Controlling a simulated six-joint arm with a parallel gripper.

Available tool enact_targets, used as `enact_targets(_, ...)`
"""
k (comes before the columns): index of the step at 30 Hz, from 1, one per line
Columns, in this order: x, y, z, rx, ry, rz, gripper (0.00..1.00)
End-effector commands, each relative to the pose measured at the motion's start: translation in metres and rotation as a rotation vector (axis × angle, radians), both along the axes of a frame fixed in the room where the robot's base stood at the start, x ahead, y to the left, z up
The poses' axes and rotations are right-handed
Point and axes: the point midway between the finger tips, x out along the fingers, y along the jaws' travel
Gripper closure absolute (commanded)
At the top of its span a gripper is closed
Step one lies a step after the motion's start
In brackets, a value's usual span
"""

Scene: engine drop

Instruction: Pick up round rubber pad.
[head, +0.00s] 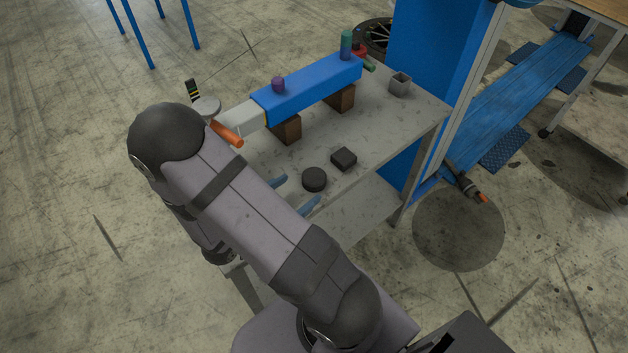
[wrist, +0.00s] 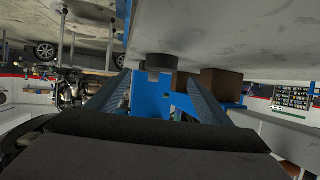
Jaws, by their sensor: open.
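The round rubber pad (head: 314,179) is a short dark disc lying flat near the front edge of the grey table. My gripper (head: 302,189) is open, with its two blue fingers pointing toward the pad from the lower left. The wrist view is upside down, with the tabletop along its top. There the pad (wrist: 161,61) appears ahead, between the lines of the two open fingers (wrist: 160,78). Nothing is held. Whether a fingertip touches the pad cannot be told.
A dark square pad (head: 343,159) lies just right of the round pad. Behind, a blue beam (head: 310,87) rests on brown blocks (head: 286,130) with small parts on top. The table's front edge (head: 372,191) is close.

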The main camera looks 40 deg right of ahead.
Motion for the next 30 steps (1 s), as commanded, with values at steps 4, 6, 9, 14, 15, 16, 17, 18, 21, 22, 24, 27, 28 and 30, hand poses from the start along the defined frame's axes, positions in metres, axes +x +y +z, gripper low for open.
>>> enact_targets(4, -0.001, 0.000, -0.002, -0.009, 0.027, 0.013, 0.27)
enact_targets(6, -0.001, -0.002, -0.002, -0.009, 0.026, 0.011, 0.27)
enact_targets(9, 0.000, -0.007, -0.004, -0.009, 0.025, 0.009, 0.27)
enact_targets(14, 0.003, -0.018, -0.009, -0.008, 0.025, 0.009, 0.27)
enact_targets(15, 0.004, -0.019, -0.010, -0.008, 0.025, 0.010, 0.27)
enact_targets(16, 0.004, -0.019, -0.010, -0.008, 0.025, 0.011, 0.27)
enact_targets(17, 0.004, -0.019, -0.010, -0.007, 0.024, 0.010, 0.27)
enact_targets(18, 0.004, -0.020, -0.010, -0.007, 0.024, 0.010, 0.27)
enact_targets(21, 0.005, -0.023, -0.011, -0.007, 0.024, 0.008, 0.27)
enact_targets(22, 0.006, -0.024, -0.011, -0.007, 0.022, 0.009, 0.27)
enact_targets(24, 0.008, -0.031, -0.013, -0.007, 0.024, 0.006, 0.27)
enact_targets(27, 0.012, -0.041, -0.017, -0.008, 0.024, 0.006, 0.27)
enact_targets(28, 0.013, -0.044, -0.018, -0.008, 0.024, 0.006, 0.27)
enact_targets(30, 0.015, -0.052, -0.022, -0.008, 0.023, 0.006, 0.27)
